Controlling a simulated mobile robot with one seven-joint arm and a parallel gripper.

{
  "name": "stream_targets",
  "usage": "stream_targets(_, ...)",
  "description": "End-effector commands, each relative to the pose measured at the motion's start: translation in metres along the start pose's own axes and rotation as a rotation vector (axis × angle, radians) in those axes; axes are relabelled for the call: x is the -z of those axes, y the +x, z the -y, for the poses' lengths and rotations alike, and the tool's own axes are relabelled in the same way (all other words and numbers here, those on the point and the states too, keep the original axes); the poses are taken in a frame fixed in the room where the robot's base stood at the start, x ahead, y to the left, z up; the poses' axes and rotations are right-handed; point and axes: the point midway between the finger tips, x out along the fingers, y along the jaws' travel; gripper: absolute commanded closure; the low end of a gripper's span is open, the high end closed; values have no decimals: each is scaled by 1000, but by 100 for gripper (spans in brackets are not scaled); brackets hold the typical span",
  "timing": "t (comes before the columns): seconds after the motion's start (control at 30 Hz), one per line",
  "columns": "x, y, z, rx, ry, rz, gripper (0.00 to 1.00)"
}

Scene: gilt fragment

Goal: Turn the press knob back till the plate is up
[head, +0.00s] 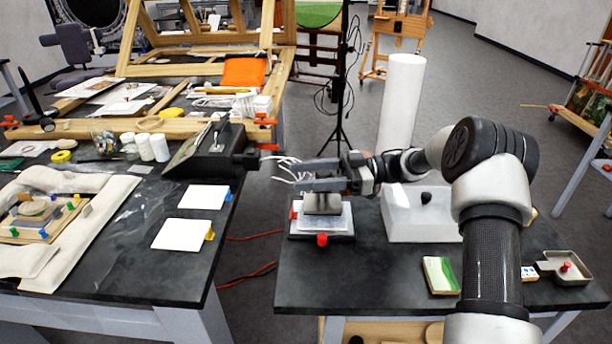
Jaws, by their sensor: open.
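A small press-like device (322,222) stands at the left end of the right-hand dark table. It has a pale plate (341,217), a grey block (322,203) on top, and small red knobs (322,240) at its front and left. I cannot tell for sure which part is the press knob, or how high the plate stands. My gripper (292,174) is above the device, pointing left, with its two fingers apart. No object shows clearly between the fingers. The fingers and hand hide part of the space just above the grey block.
A white box (425,215) with a black knob and a tall white roll (402,100) stand right of the device. A green-and-white box (440,275) and a small tray (567,268) lie farther right. A gap separates this table from the crowded left table (130,230).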

Motion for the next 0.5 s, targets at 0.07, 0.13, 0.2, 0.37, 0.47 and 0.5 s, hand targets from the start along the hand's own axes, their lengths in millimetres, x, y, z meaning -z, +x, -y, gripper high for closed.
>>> stream_targets(0.07, 1, 0, 0, 0, 0, 1, 50)
stream_targets(0.13, 6, 0, 0, 0, -1, 2, 50)
stream_targets(0.2, 15, 0, 0, 0, -1, 2, 50)
stream_targets(0.37, 46, 0, 0, -1, -3, 2, 50)
stream_targets(0.47, 65, 0, 0, 1, -3, 2, 50)
stream_targets(0.5, 73, 0, 0, 1, -3, 2, 50)
